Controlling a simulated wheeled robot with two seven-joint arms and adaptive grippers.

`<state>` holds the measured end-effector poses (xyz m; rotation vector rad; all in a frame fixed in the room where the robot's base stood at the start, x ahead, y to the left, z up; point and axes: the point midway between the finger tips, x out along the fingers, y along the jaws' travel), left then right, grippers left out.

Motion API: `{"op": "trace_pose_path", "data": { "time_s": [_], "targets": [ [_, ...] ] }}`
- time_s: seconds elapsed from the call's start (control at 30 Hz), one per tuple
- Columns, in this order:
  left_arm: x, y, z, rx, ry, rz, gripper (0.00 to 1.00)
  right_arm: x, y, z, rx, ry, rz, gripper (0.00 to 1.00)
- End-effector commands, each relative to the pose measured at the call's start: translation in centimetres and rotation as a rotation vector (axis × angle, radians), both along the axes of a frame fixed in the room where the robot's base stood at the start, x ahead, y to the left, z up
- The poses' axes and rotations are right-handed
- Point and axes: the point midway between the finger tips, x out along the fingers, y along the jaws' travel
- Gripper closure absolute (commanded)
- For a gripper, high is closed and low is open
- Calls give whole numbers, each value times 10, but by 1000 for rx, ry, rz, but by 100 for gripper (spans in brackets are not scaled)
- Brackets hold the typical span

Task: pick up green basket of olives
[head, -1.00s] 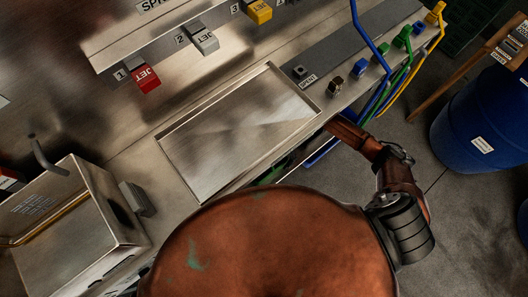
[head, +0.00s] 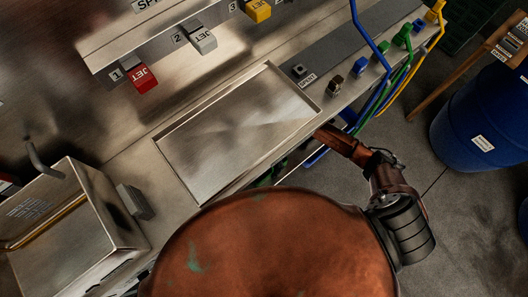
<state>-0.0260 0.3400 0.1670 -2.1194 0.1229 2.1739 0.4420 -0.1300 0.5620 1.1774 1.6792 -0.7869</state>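Small green parts (head: 265,179) show below the front edge of the steel counter, just above my copper body. They are mostly hidden, and I cannot tell whether they belong to the green basket. No olives are visible. My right arm comes in at the right, with its copper forearm reaching left to the counter's front edge. I cannot make out the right gripper's fingers. My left arm and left gripper are outside the picture.
The counter has an empty recessed tray (head: 238,130). A steel box (head: 75,235) stands at left. Labelled jet switches (head: 143,77) line the back panel. Coloured knobs and bent pipes (head: 408,62) are at upper right. A blue barrel (head: 480,120) stands on the floor at right.

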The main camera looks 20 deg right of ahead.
Motion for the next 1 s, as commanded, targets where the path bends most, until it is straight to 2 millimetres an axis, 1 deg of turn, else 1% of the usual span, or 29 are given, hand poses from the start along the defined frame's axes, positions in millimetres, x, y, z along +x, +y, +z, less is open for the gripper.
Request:
{"op": "trace_pose_path", "data": {
  "time_s": [0.03, 0.07, 0.67, 1.0],
  "targets": [
    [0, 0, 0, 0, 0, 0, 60, 0, 0, 0, 0, 0, 0, 15],
    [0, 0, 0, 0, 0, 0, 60, 0, 0, 0, 0, 0, 0, 17],
    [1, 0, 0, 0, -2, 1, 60, 0, 0, 0, 0, 0, 0, 58],
    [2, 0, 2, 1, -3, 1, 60, 1, 0, 4, 2, -2, 0, 60]
  ]
}}
